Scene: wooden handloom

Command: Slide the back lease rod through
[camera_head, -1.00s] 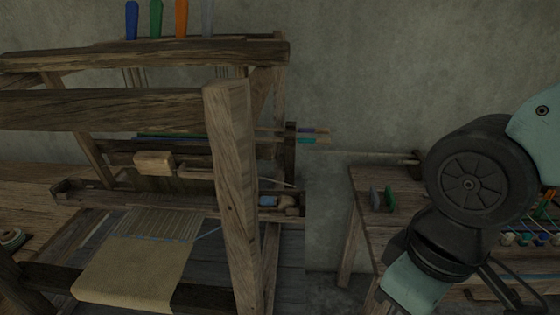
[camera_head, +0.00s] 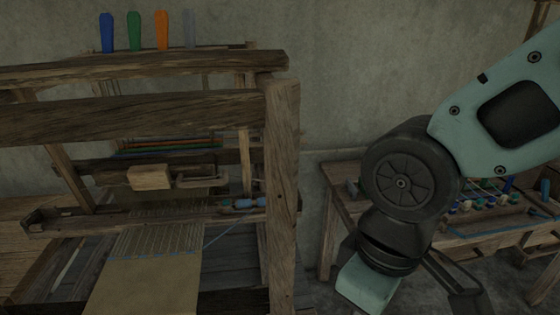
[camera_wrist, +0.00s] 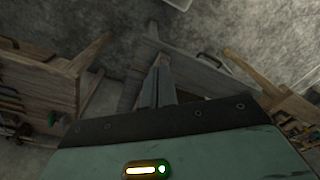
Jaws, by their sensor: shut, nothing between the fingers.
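Thin lease rods, green and orange-red (camera_head: 172,146), lie across the warp at the back of the loom (camera_head: 130,118). I cannot tell for sure which is the back one. My gripper (camera_wrist: 161,66) shows in the wrist view, shut and empty, pointing down over the floor. In the head view only my arm and wrist show, to the right of the loom; the fingers are out of frame. The gripper is well apart from the rods.
A side table (camera_head: 335,185) with several small spools (camera_head: 480,203) stands at the right. Several coloured handles (camera_head: 134,30) stand on the loom's top. A blue shuttle or bobbin (camera_head: 245,203) sits on the beater ledge. Between the loom and table is a gap of open floor.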

